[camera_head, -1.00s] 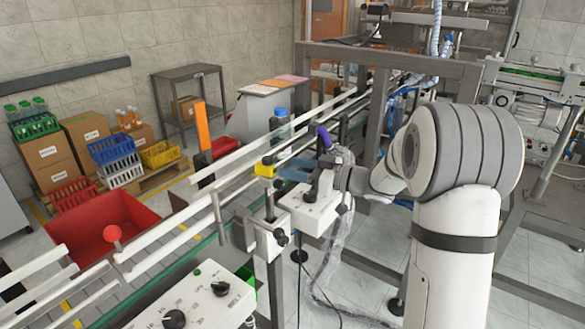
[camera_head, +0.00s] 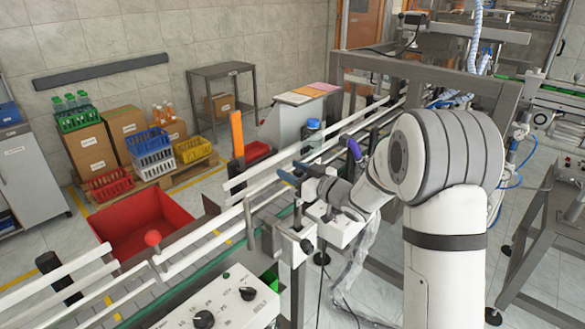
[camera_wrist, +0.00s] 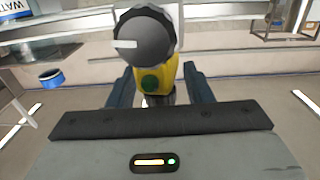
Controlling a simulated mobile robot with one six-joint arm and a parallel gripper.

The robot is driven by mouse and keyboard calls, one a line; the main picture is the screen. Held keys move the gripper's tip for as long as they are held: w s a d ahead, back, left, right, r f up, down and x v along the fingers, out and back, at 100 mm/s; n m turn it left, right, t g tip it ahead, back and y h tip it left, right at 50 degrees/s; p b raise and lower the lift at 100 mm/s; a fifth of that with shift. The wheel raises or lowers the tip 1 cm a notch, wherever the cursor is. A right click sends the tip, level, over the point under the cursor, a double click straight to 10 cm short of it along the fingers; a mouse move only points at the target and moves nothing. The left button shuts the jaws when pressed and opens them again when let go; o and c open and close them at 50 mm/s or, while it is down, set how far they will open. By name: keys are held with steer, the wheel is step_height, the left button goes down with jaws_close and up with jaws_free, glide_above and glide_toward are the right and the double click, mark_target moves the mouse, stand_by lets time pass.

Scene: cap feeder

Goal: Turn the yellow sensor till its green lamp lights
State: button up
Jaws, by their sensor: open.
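The yellow sensor (camera_wrist: 172,74) is in the upper middle of the wrist view, with a round black knob (camera_wrist: 146,38) bearing a white mark above and partly in front of it. The sensor's round green lamp (camera_wrist: 150,83) looks dark green, not brightly lit. My gripper (camera_wrist: 158,72) is open, with one blue finger on each side of the sensor. I cannot tell whether the fingers touch it. In the head view my gripper (camera_head: 290,171) is over the conveyor rail, and I cannot make out the sensor there.
The conveyor's white rails (camera_head: 240,205) run diagonally past my gripper. A white control box (camera_head: 345,228) sits close below it, and a panel with knobs (camera_head: 225,300) stands in front. A bottle with a blue cap (camera_head: 312,135) stands behind. A red bin (camera_head: 115,228) is at the left.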

steer(key=shift+w+a, duration=0.1)
steer(key=shift+a, duration=0.1)
steer(key=shift+c, duration=0.3)
steer(key=c, duration=0.9)
steer(key=b, duration=0.1)
steer(key=m+t+h+b, duration=0.1)
steer(key=b, duration=0.1)
steer(key=shift+f, duration=0.25)
steer(key=shift+w+d+r+m+t+h+b, duration=0.15)
steer(key=shift+m+t+h+b, duration=0.5)
steer(key=shift+b, duration=0.25)
steer(key=shift+r, duration=0.1)
